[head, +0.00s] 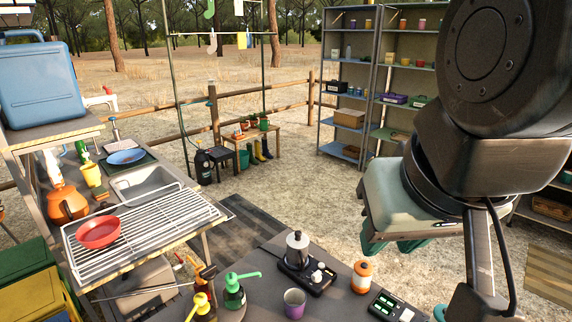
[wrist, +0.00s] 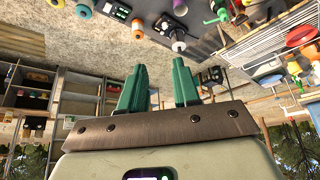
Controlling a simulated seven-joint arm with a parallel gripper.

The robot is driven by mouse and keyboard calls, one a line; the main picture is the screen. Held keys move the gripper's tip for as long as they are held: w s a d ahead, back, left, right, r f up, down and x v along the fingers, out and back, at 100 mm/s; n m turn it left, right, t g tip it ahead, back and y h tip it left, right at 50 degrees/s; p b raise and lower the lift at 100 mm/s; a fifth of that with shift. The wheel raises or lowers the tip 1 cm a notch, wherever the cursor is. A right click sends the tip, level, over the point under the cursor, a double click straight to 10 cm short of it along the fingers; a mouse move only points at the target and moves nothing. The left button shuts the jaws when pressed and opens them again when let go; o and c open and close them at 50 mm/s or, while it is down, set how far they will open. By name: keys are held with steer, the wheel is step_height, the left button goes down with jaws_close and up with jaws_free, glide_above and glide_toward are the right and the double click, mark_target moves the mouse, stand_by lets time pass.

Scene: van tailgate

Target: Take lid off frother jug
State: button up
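A silver metal jug (head: 297,252) stands upright on a small black appliance on the dark table, at the lower middle of the head view. Its lid (head: 297,237) with a dark knob sits on top. It also seems to show upside down near the top of the wrist view, as the jug (wrist: 178,42), small and partly unclear. My gripper (head: 395,246) hangs to the right of the jug and above the table, apart from it. In the wrist view its green fingers (wrist: 160,88) are spread with nothing between them.
Near the jug stand a purple cup (head: 294,303), an orange jar (head: 362,277), a black device with green lights (head: 388,306), a green pump bottle (head: 234,291) and a yellow-topped bottle (head: 201,308). A red bowl (head: 98,232) sits on a wire rack at left.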

steer(key=o, duration=0.3)
steer(key=n+g, duration=0.5)
steer(key=n, duration=1.3)
glide_above(298, 232)
step_height(298, 232, down, 26)
steer(key=shift+d+f, duration=0.1)
steer(key=shift+d, duration=0.05)
steer(key=shift+f, duration=3.1)
